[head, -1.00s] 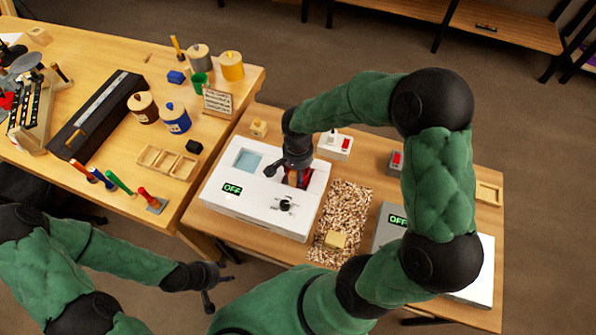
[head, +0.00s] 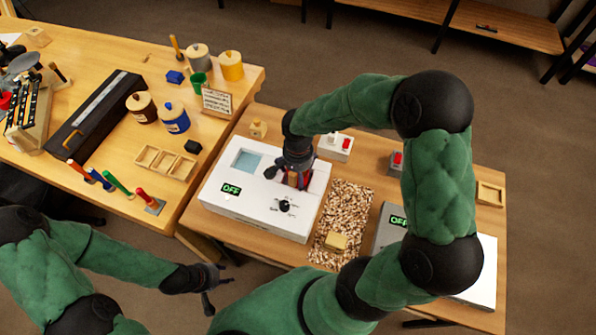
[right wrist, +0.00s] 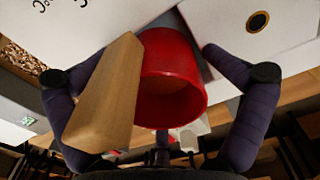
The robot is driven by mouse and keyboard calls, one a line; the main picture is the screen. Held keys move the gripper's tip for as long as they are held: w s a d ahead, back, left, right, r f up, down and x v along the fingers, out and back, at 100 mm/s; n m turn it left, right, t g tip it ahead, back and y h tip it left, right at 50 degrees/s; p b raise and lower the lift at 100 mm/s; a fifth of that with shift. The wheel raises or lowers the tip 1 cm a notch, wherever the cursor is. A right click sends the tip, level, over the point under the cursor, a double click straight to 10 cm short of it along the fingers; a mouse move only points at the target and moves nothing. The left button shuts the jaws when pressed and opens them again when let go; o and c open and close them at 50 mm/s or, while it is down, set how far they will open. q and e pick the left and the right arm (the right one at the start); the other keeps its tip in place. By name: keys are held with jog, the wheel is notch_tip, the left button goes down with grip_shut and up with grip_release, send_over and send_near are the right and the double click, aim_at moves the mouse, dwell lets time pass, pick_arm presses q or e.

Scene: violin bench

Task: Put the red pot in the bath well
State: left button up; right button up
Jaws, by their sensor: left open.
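The white bath box (head: 255,212) stands on the right-hand table, with a pale blue square well (head: 246,161) at its left. The red pot (head: 308,181) is at the box's right end, mostly behind my right gripper (head: 287,176). In the right wrist view the red pot (right wrist: 172,80) shows its round opening, with a wooden handle (right wrist: 105,95) beside it. My right gripper's fingers (right wrist: 155,52) stand wide apart on either side of pot and handle. A gap shows between the right finger and the pot. What supports the pot is hidden. My left gripper (head: 207,284) is open and empty, low in front.
A tray of wood chips (head: 349,205) with a yellow block (head: 336,241) lies right of the box. A grey unit (head: 387,229) marked OFF is farther right. The left bench holds jars (head: 174,117) and a wooden tray (head: 166,161).

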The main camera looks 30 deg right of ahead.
jog(key=shift+s+a, duration=0.1)
jog(key=shift+s, duration=0.1)
jog(key=shift+r+p, duration=0.55)
notch_tip(320, 180, up, 12)
jog(key=p, duration=0.3)
jog(key=shift+w+r, duration=0.15)
jog(key=shift+r, duration=0.1)
